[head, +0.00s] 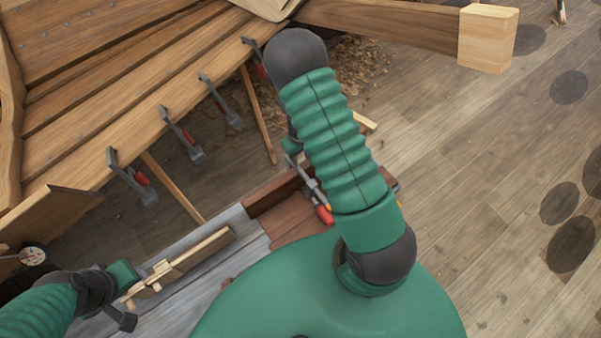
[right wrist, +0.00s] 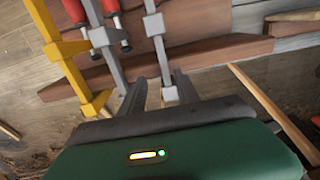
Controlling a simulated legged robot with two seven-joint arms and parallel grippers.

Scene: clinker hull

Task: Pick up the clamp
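In the right wrist view, a grey bar clamp (right wrist: 155,27) runs between the two dark fingers of my right gripper (right wrist: 160,82). The fingers stand apart, with a gap to the bar on each side. A second grey clamp (right wrist: 105,38) and a yellow clamp (right wrist: 62,62) are left of it. Two red handles show near the top. In the head view my right arm hides most of my right gripper (head: 292,148); a grey clamp with a red handle (head: 324,214) shows beside the arm. My left gripper (head: 128,300) is beside a wooden piece (head: 180,264); its fingers are unclear.
A clinker hull (head: 110,85) fills the upper left, with several grey clamps (head: 180,132) along its plank edge. A reddish-brown wooden box (head: 290,228) sits on a grey bench (head: 235,250). A timber beam (head: 400,24) crosses the top. Floor at right is open.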

